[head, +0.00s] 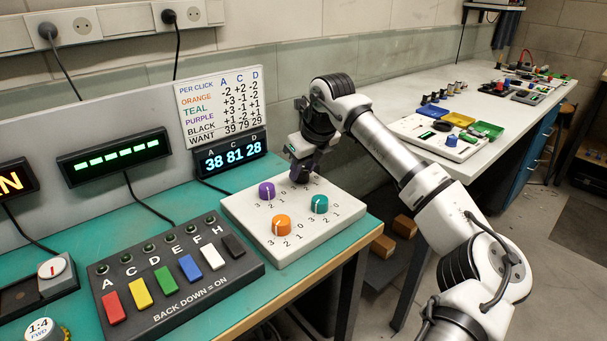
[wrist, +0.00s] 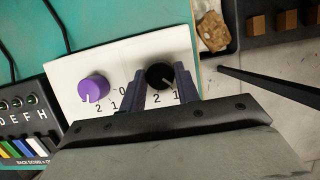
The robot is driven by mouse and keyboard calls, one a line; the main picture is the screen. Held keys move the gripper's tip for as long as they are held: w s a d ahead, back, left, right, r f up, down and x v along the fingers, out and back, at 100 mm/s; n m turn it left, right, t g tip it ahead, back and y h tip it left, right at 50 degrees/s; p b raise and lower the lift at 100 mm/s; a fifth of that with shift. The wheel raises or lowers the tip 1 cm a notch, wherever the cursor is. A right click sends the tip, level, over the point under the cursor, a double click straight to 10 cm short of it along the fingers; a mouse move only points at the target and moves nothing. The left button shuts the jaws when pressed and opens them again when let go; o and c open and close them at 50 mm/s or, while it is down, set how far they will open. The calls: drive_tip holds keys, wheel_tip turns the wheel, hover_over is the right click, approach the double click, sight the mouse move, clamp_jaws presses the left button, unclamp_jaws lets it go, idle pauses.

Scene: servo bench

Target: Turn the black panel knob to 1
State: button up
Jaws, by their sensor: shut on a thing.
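The black knob (wrist: 160,76) sits on the white panel (head: 262,238), at its back corner. In the wrist view its white pointer slants to the lower right, toward the side of the printed 1, though I cannot tell if it lines up exactly. A 2 and a 1 show below the knob; its other marks are hidden. My gripper (wrist: 161,82) is shut on the black knob, one finger on each side. In the head view my gripper (head: 302,168) hides most of the knob.
A purple knob (head: 267,190), an orange knob (head: 281,225) and a teal knob (head: 320,204) stand on the same panel. A display (head: 231,152) behind reads 38 81 28, below a sign (head: 219,105) with WANT 39 79 29. A switch box (head: 175,270) lies left of the panel.

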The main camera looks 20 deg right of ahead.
drive_tip(key=shift+a+m+h+b, duration=0.1)
drive_tip(key=shift+m+h+b, duration=0.5)
drive_tip(key=shift+m, duration=0.5)
drive_tip(key=shift+m+h+b, duration=0.3)
drive_tip(key=shift+m+b, duration=0.5)
drive_tip(key=shift+m, duration=0.3)
drive_tip(key=o, duration=1)
drive_tip(key=shift+c, duration=0.2)
drive_tip(key=shift+r, duration=0.1)
drive_tip(key=v, duration=1.3)
drive_tip(key=shift+s+r, duration=0.25)
